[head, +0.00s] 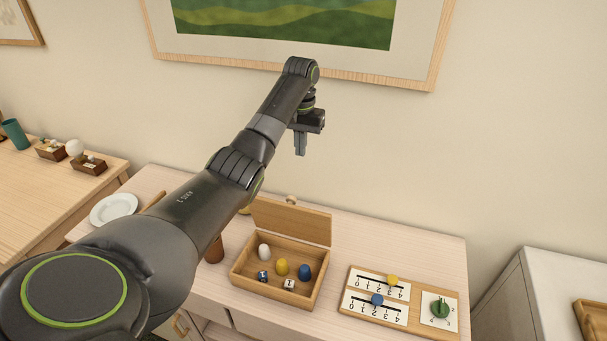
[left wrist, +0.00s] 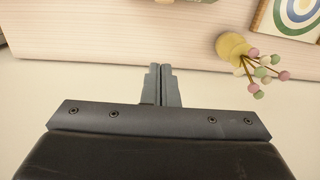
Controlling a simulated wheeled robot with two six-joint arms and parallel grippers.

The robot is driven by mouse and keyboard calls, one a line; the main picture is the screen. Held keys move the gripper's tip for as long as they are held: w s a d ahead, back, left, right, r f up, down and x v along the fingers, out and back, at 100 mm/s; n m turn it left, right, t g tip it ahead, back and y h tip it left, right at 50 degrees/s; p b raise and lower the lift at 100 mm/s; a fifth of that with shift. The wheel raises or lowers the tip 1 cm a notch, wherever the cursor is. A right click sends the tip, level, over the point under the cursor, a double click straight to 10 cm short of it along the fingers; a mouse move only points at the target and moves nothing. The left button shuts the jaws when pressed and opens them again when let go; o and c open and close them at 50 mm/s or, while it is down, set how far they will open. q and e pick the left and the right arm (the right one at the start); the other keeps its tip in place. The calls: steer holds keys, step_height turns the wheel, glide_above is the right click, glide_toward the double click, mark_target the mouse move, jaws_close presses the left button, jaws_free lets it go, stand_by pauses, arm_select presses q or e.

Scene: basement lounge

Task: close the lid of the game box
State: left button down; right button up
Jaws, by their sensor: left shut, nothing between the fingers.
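The wooden game box (head: 275,293) sits on the light cabinet top with its lid (head: 290,221) standing raised at the back edge. Inside are white, yellow and blue pieces and two dice, one blue and one white. My left gripper (head: 300,152) is shut and empty, above and behind the lid, near the wall and clear of the box. Its shut fingers also show in the left wrist view (left wrist: 161,68), where the box is not visible. My right gripper is not in view.
A board with number scales and a dial (head: 431,332) lies right of the box. A white plate (head: 113,208) and a brown object (head: 214,251) are to its left. In the left wrist view, a yellow vase (left wrist: 231,46) holds pastel balls on stems near a target board (left wrist: 262,22).

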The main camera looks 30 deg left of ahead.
mark_target(292, 216)
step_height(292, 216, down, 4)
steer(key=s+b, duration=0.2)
steer(key=b, duration=0.2)
arm_select(q)
steer(key=s+d+f+p, duration=0.1)
steer(key=s+f+p, duration=0.3)
steer(key=f, duration=0.6)
steer(key=shift+s+f+p, duration=0.25)
steer(key=shift+s+p, duration=0.1)
steer(key=shift+p, duration=0.4)
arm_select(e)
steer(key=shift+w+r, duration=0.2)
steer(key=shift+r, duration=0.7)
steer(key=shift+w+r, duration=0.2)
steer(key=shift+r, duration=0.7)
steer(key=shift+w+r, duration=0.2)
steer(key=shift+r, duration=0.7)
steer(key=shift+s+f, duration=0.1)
